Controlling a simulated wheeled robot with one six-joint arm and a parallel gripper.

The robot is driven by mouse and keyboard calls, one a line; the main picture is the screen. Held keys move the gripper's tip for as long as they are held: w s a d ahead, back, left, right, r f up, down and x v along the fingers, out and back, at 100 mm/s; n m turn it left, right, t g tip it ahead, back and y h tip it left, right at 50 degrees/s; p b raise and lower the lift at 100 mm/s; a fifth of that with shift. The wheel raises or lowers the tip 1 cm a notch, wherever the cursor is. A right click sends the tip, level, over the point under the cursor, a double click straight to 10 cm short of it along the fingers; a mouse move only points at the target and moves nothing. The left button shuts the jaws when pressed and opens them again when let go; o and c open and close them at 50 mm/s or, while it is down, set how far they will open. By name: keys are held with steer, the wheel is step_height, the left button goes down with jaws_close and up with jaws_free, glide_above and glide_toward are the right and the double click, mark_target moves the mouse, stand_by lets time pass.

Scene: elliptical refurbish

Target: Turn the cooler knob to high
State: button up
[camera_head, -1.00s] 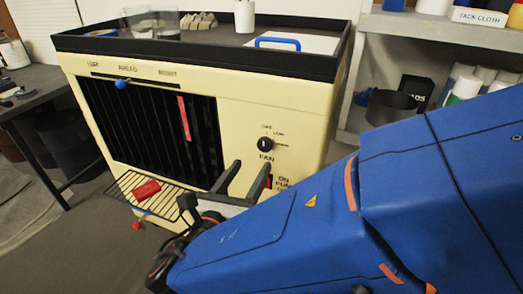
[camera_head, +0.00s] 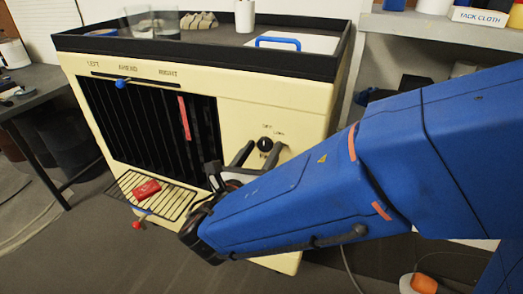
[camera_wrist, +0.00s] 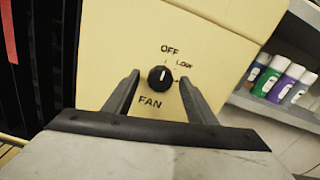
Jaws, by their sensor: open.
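The cooler (camera_head: 240,110) is a cream cabinet with a black louvred grille on its front. Its black round fan knob (camera_head: 265,144) sits on the right part of the front, with OFF and LOW printed around it. In the wrist view the knob (camera_wrist: 160,78) shows between my fingertips, with FAN printed below and a pale mark near its top. My gripper (camera_head: 258,150) is open, one finger on each side of the knob; it also shows in the wrist view (camera_wrist: 158,88). I cannot tell whether the fingers touch it. No HIGH label is readable.
A blue slider tab (camera_head: 121,83) sits above the grille under LEFT, AHEAD, RIGHT. A slatted shelf (camera_head: 172,204) with a red object (camera_head: 147,190) juts out below the grille. Shelving with bottles (camera_wrist: 275,82) stands to the right.

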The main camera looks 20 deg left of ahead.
steer(key=c, duration=1)
steer(key=shift+c, duration=0.2)
steer(key=shift+m, duration=0.3)
steer(key=m, duration=1.3)
steer(key=shift+m, duration=2.1)
